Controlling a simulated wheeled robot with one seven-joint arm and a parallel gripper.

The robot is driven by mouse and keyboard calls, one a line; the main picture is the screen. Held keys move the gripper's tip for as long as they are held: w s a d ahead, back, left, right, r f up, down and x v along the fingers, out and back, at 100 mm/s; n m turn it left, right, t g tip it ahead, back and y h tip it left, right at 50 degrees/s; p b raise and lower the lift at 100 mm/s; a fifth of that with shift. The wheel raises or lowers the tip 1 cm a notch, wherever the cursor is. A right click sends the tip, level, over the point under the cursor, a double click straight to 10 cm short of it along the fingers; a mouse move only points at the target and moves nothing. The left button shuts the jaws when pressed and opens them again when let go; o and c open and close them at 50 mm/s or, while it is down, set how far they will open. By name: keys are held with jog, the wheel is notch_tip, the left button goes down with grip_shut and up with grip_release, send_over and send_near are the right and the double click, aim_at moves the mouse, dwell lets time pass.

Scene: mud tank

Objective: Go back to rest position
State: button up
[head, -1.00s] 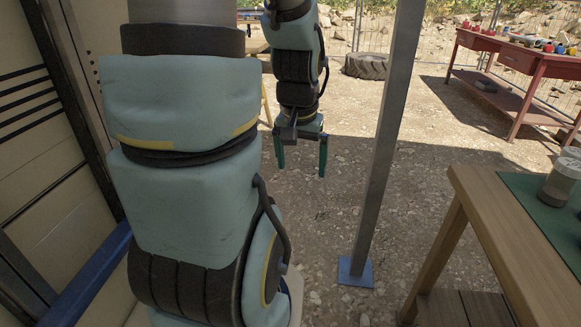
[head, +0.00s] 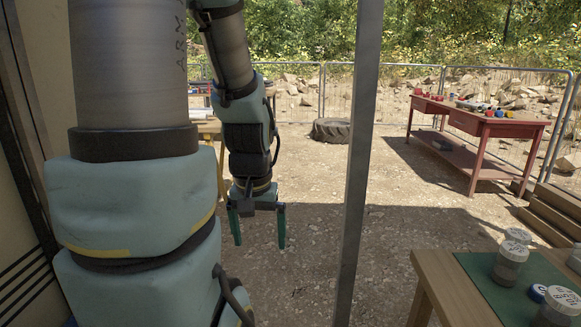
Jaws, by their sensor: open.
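My gripper (head: 259,238) hangs at the end of my raised arm, left of the middle in the head view. Its two green fingers point down and stand well apart, with nothing between them. Bare gravel shows behind and below it. It touches nothing that I can see.
A grey metal post (head: 356,170) stands just right of my gripper. A wooden table (head: 436,277) with a green mat (head: 480,283) and several jars, one of them here (head: 509,262), is at the lower right. A red workbench (head: 480,124) and a tyre (head: 331,130) are farther back. Open gravel lies between.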

notch_tip(320, 180, up, 5)
jog(key=p, duration=0.2)
jog(key=shift+f+p, duration=0.15)
jog(key=shift+p, duration=0.15)
dwell(0.4)
